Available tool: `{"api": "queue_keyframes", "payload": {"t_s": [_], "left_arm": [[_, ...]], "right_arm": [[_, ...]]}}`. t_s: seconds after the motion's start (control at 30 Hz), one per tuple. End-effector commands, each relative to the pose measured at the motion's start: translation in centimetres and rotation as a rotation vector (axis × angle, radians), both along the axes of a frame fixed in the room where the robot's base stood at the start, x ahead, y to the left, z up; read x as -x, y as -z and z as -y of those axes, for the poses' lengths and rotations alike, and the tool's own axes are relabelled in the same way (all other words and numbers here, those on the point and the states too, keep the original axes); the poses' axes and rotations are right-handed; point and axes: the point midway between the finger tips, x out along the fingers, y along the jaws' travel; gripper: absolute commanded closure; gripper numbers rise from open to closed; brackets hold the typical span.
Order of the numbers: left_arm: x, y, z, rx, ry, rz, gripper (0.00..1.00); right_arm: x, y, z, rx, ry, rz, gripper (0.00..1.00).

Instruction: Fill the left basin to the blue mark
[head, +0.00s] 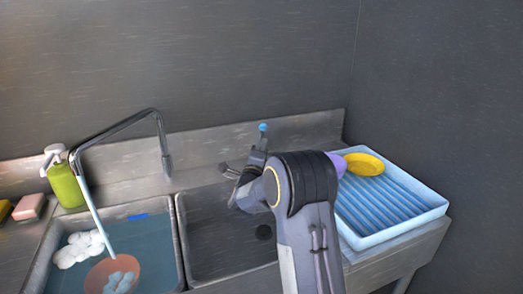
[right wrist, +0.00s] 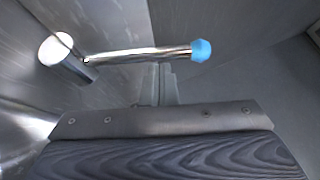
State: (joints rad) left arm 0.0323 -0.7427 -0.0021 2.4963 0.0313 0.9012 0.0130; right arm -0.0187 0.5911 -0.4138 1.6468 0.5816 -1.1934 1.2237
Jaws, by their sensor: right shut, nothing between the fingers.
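The left basin (head: 180,262) holds bluish water (head: 150,250). A blue mark (head: 138,216) shows on its far wall; the exact gap between waterline and mark is hard to tell. A thin stream (head: 95,215) runs from the metal faucet (head: 125,123) into this basin. The tap lever (right wrist: 135,55) has a blue tip (right wrist: 201,50), which also shows in the head view (head: 263,127). My right gripper (head: 256,158) is shut and empty beside the lever; its fingertips show in the right wrist view (right wrist: 160,68) close to the lever. My left gripper is out of view.
An orange-brown bowl (head: 100,272) and white foam-like clumps (head: 70,252) are in the left basin. The right basin (head: 205,230) looks empty. A green bottle (head: 66,187) stands left. A yellow dish (head: 362,165) lies on the blue drain tray (head: 437,208) at right.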

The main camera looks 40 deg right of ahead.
Motion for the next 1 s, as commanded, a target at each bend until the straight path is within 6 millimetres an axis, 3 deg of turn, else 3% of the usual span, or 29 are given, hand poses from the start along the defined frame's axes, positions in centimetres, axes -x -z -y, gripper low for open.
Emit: {"api": "queue_keyframes", "payload": {"t_s": [0.27, 0.47, 0.6, 1.0], "left_arm": [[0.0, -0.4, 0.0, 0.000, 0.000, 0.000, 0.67], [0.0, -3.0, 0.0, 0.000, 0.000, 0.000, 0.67], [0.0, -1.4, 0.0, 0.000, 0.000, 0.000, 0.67], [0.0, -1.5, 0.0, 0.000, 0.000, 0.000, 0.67]], "right_arm": [[-0.2, -0.5, 0.1, -0.009, 0.003, -0.024, 1.00], [-1.8, -2.2, 0.7, -0.064, 0.003, -0.196, 1.00], [-3.1, -1.6, 1.0, -0.074, 0.000, -0.229, 1.00], [-3.3, -2.0, 1.0, -0.072, -0.001, -0.231, 1.00]]}}
